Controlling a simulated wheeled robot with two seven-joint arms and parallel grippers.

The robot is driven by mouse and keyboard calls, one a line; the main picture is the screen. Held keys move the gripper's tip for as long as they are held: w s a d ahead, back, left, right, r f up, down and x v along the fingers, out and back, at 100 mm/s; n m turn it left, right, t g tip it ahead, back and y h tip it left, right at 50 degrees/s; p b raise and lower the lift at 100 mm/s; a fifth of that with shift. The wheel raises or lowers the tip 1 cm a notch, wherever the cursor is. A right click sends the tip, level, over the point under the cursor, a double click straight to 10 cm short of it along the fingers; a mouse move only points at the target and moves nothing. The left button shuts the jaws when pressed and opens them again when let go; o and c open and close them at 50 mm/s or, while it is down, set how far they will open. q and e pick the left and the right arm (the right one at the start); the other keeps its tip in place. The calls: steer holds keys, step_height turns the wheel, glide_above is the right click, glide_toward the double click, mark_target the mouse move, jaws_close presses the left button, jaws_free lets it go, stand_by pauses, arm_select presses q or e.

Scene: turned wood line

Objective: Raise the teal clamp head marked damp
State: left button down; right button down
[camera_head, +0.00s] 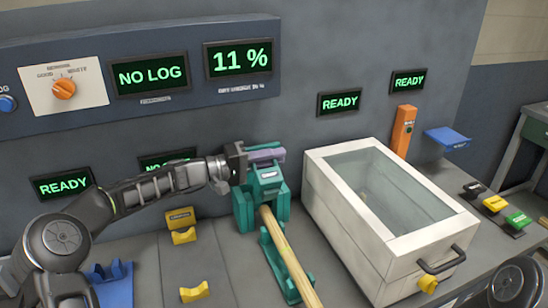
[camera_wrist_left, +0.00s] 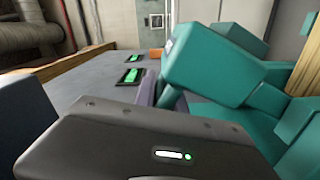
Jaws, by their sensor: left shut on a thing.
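The teal clamp head (camera_head: 265,178) stands left of the white box, with a small label too small to read. A lavender bar (camera_head: 267,154) runs across its top. My left gripper (camera_head: 246,158) reaches it from the left and is shut on the lavender bar. In the left wrist view the teal clamp head (camera_wrist_left: 210,62) fills the upper right, and part of the lavender bar (camera_wrist_left: 148,90) shows beside it. A pale turned wood rod (camera_head: 287,252) runs from under the head along a teal cradle (camera_head: 273,256). My right gripper is not in view.
A white box with a glass lid (camera_head: 375,185) stands close on the right. Yellow rests (camera_head: 194,292) and a blue holder (camera_head: 108,275) sit on the bench at left. The back panel has displays reading NO LOG (camera_head: 152,76) and 11 % (camera_head: 240,59). An orange post (camera_head: 403,130) stands behind.

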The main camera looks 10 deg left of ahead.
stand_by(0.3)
arm_select(q)
steer(key=w+a+n, duration=0.1)
steer(key=w+n, duration=0.1)
steer(key=shift+w+a+n, duration=0.1)
steer(key=shift+a+n, duration=0.1)
steer(key=shift+n, duration=0.1)
steer(key=c, duration=1.5)
jaws_free()
steer(key=shift+f, duration=0.1)
steer(key=shift+o, duration=0.2)
